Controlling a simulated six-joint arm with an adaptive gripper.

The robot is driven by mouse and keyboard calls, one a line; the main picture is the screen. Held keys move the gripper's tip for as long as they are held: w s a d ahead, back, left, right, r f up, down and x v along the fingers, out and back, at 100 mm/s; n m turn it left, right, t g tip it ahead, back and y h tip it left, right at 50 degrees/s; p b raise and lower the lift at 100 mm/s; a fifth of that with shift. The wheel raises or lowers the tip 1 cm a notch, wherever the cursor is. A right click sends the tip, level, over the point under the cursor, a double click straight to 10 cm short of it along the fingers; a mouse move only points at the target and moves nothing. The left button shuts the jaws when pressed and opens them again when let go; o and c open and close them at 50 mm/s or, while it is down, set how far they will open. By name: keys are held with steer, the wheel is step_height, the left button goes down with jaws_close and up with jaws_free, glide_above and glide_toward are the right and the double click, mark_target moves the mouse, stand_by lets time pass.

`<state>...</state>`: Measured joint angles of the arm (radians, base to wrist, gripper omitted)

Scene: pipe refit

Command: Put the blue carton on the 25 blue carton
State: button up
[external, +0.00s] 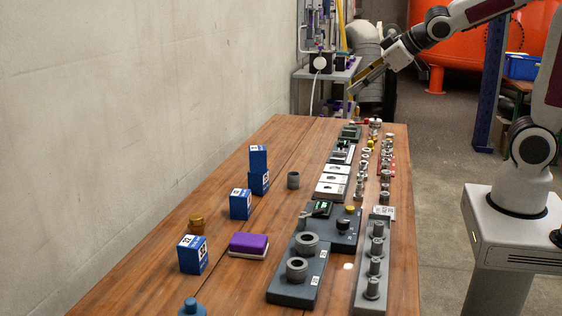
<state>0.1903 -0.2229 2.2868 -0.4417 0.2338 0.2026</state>
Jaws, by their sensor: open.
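Several blue cartons with white labels stand on the left half of the wooden table. One blue carton (258,159) sits on top of another blue carton (259,183), slightly turned against it. A third blue carton (240,206) stands alone just in front of that stack. A fourth blue carton (192,256) stands nearer the front. The label numbers are too small to read surely, so I cannot tell which one is the 25. My gripper (354,87) is open and empty, high above the far end of the table, well away from the cartons.
A purple and white block (249,245), a brass cylinder (197,225), a grey cup (293,180) and a blue knobbed part (192,308) stand near the cartons. Fixtures with rings (297,268) and pegs (374,268) fill the right side. Bare wood (262,220) lies between.

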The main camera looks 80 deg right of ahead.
steer(key=s+a+f+g+y, duration=0.1)
steer(key=s+a, duration=0.4)
steer(key=s, duration=0.6)
steer(key=s+a+f+g+y, duration=0.2)
steer(key=s+a, duration=0.4)
steer(key=s, duration=0.6)
steer(key=shift+a+f+g, duration=0.2)
steer(key=shift+f+g, duration=0.2)
steer(key=shift+g, duration=0.1)
